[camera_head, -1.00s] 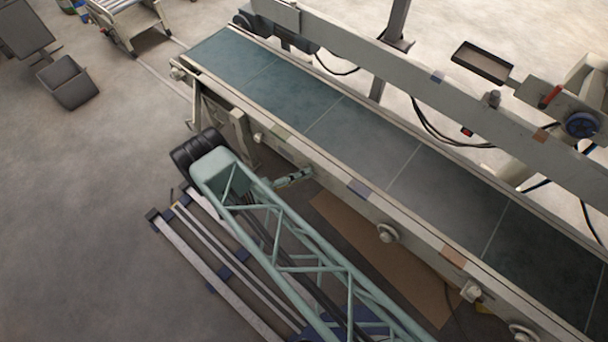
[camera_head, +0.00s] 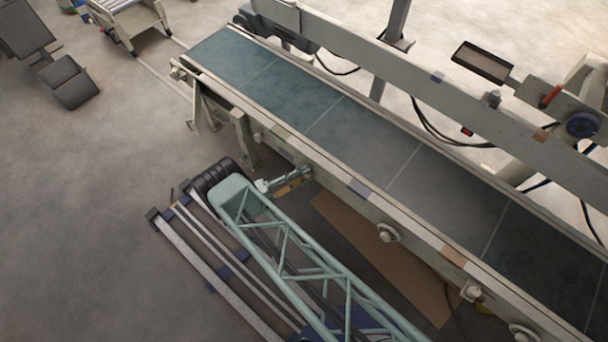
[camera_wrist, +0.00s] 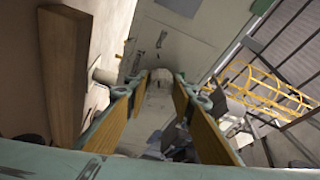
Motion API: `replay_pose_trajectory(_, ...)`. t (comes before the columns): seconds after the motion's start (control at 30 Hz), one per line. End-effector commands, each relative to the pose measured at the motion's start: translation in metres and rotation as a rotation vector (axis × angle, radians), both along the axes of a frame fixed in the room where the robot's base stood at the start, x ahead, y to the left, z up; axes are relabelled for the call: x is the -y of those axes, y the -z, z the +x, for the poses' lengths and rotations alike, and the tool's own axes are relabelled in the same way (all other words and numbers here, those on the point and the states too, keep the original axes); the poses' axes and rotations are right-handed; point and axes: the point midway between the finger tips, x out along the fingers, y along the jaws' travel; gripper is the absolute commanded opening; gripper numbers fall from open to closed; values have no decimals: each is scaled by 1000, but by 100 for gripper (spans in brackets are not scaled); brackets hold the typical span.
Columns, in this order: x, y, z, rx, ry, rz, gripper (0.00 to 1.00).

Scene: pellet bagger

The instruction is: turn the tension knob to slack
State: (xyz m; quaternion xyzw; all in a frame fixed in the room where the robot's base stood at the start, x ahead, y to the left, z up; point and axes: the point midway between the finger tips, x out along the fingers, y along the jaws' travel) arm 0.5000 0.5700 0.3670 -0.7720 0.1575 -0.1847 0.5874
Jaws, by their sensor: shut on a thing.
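My gripper (camera_head: 303,174) is at the near side of the conveyor, below the belt edge. In the wrist view, its two yellow-padded fingers (camera_wrist: 160,84) close on a pale rounded knob (camera_wrist: 160,74), which I take to be the tension knob. Its marking and pointer cannot be made out. In the head view the gripper hides most of this knob. Other pale round knobs sit farther along the same side rail, one at the middle (camera_head: 388,232) and one lower right (camera_head: 472,290); the gripper is apart from them.
The conveyor belt (camera_head: 345,130) runs diagonally above the gripper. A conveyor leg (camera_head: 240,135) stands left of it, and a brown board (camera_head: 375,255) lies below. Open floor (camera_head: 90,200) lies to the left.

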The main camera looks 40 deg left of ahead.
Motion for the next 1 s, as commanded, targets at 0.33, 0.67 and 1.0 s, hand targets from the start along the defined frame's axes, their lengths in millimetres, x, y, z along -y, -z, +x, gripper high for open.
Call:
replay_pose_trajectory(0.33, -1, 0, 1, -3, -1, -35, 12)
replay_pose_trajectory(0.67, -1, 0, 1, -3, -1, -33, 32)
replay_pose_trajectory(1.0, 0, 0, 0, -4, -1, -34, 37)
